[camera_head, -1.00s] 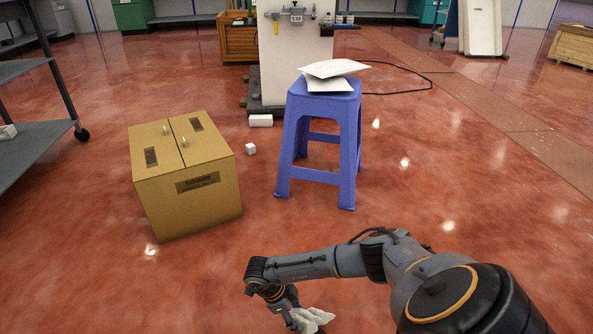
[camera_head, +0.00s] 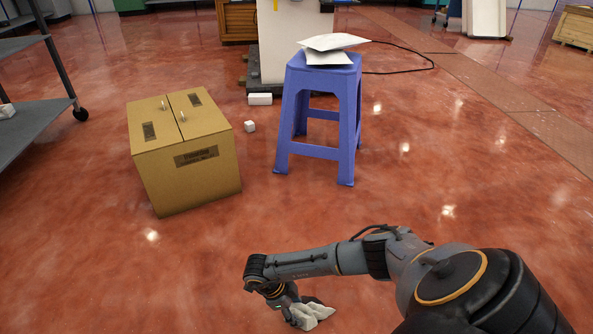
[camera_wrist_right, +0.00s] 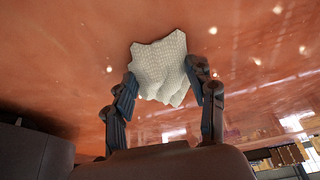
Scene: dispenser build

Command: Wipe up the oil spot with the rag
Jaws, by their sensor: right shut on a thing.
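The whitish rag (camera_head: 312,314) is at the bottom of the head view, held by my right gripper (camera_head: 287,304). In the right wrist view the rag (camera_wrist_right: 160,70) has a fine pattern and hangs bunched between the two dark fingers of the right gripper (camera_wrist_right: 164,88), which are shut on it. The red floor lies beyond the rag; I cannot tell whether the rag touches it. A small dark patch (camera_head: 312,299) shows right behind the rag in the head view; I cannot tell whether it is oil, shadow or a finger. My left gripper is not in view.
A cardboard box (camera_head: 185,150) stands on the floor at the left. A blue stool (camera_head: 319,115) with white packets (camera_head: 333,42) on top stands at the middle. The floor at the front is clear.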

